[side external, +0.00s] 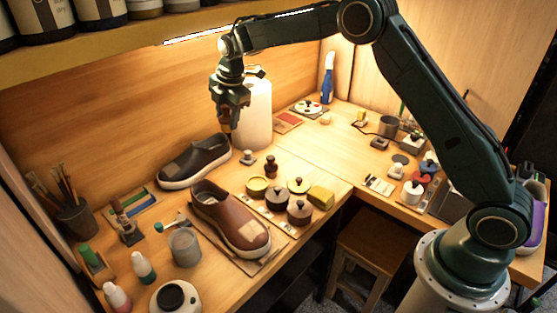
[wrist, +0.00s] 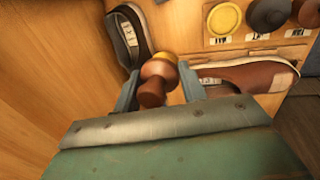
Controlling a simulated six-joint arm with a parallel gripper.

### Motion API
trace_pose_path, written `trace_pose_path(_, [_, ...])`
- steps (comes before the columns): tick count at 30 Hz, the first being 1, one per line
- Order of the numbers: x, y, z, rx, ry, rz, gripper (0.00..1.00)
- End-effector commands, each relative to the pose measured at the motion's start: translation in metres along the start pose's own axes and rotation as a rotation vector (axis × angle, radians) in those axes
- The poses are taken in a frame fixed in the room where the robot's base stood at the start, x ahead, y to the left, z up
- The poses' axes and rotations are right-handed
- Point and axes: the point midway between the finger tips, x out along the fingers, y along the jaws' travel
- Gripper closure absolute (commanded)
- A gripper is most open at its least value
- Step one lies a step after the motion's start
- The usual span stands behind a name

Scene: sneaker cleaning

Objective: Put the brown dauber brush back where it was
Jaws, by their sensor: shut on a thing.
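My gripper (side external: 229,116) hangs above the back of the bench, over the heel of the dark shoe and in front of a white roll. It is shut on the brown dauber brush (side external: 227,128). In the wrist view the brown dauber brush (wrist: 153,88) sits between the two fingers, a rounded brown body with a yellowish part at its far end. Two other daubers, a grey-brown one (side external: 248,157) and a dark brown one (side external: 271,165), stand on the bench below, behind the polish tins. The brush is clear of the bench.
A dark slip-on shoe (side external: 194,163) and a brown shoe (side external: 232,218) lie below. Tins, including a yellow one (side external: 257,186), stand on a labelled mat beside a yellow sponge (side external: 320,197). The white roll (side external: 254,114) is close by my gripper. A shelf (side external: 110,52) runs overhead.

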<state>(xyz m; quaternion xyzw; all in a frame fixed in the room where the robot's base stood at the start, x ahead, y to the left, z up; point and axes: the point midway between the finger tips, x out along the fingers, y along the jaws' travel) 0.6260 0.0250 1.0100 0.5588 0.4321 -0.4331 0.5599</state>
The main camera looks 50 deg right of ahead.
Motion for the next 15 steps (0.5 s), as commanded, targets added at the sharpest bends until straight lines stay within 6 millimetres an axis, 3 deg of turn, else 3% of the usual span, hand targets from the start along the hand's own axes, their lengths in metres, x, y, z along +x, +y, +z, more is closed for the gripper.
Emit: trace_pose_path(15, [0.095,-0.026,0.000,0.002,0.000,-0.004,0.77])
